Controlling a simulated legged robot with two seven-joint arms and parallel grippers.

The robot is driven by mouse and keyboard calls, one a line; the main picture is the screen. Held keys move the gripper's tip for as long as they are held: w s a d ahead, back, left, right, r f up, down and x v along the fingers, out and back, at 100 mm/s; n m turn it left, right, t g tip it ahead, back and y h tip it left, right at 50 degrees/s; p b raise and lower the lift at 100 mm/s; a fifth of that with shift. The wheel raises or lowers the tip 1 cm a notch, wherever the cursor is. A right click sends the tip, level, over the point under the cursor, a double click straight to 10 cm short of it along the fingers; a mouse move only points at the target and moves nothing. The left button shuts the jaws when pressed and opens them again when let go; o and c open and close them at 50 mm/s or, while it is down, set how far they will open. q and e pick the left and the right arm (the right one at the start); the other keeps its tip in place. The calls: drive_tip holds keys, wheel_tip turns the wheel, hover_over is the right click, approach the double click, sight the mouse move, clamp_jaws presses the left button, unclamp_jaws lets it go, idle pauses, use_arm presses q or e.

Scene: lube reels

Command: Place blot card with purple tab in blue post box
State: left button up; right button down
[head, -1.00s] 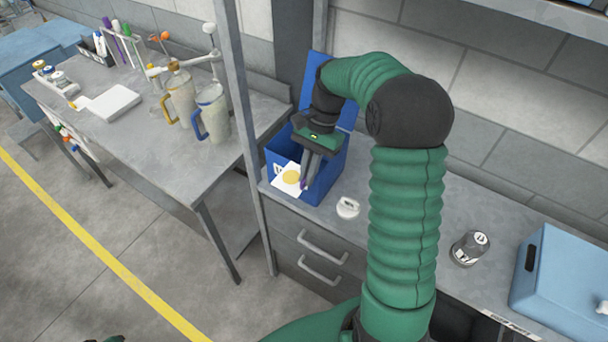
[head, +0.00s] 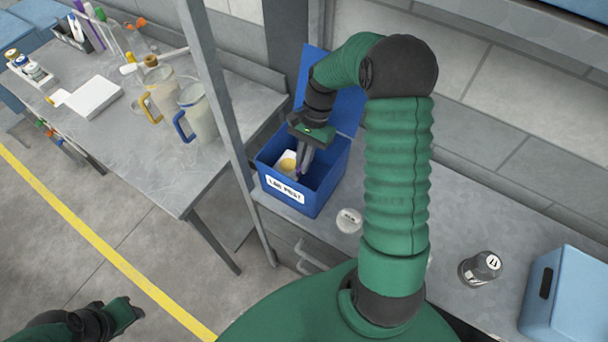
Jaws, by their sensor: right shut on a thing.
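The blue post box (head: 318,200) stands on the grey bench with its lid up at the back and a white label on its front. The white blot card (head: 284,157) with a yellow blot is inside the box opening, partly hidden by the front wall. My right gripper (head: 301,174) reaches down into the box and is shut on the card at its purple tab, of which only a little shows. My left gripper (head: 130,312) is at the lower left over the floor, far from the box; its jaws are too unclear to read.
A metal post (head: 217,90) rises just left of the box. A round white item (head: 349,220), a dark-capped jar (head: 480,268) and a light blue case (head: 570,300) sit to the right. The left table holds two jugs (head: 197,115) and a white pad (head: 94,97).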

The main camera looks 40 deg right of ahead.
drive_tip(key=f, duration=0.5)
drive_tip(key=shift+w+a+f, duration=0.2)
drive_tip(key=shift+a, duration=0.1)
drive_tip(key=f, duration=0.2)
drive_tip(key=f+p, duration=0.1)
drive_tip(key=f, duration=0.1)
drive_tip(key=shift+d, duration=0.25)
drive_tip(key=shift+d+f, duration=0.15)
drive_tip(key=shift+d, duration=0.05)
drive_tip(key=c, duration=1.6)
unclamp_jaws()
drive_tip(key=shift+a, duration=0.35)
use_arm(q)
drive_tip(key=shift+w+a+r, duration=0.15)
drive_tip(key=shift+a+r, duration=0.25)
drive_tip(key=shift+r, duration=0.1)
use_arm(e)
drive_tip(key=shift+o, duration=0.2)
use_arm(q)
drive_tip(key=shift+d, duration=0.1)
use_arm(e)
drive_tip(key=shift+d+r, duration=0.1)
drive_tip(key=shift+r, duration=0.1)
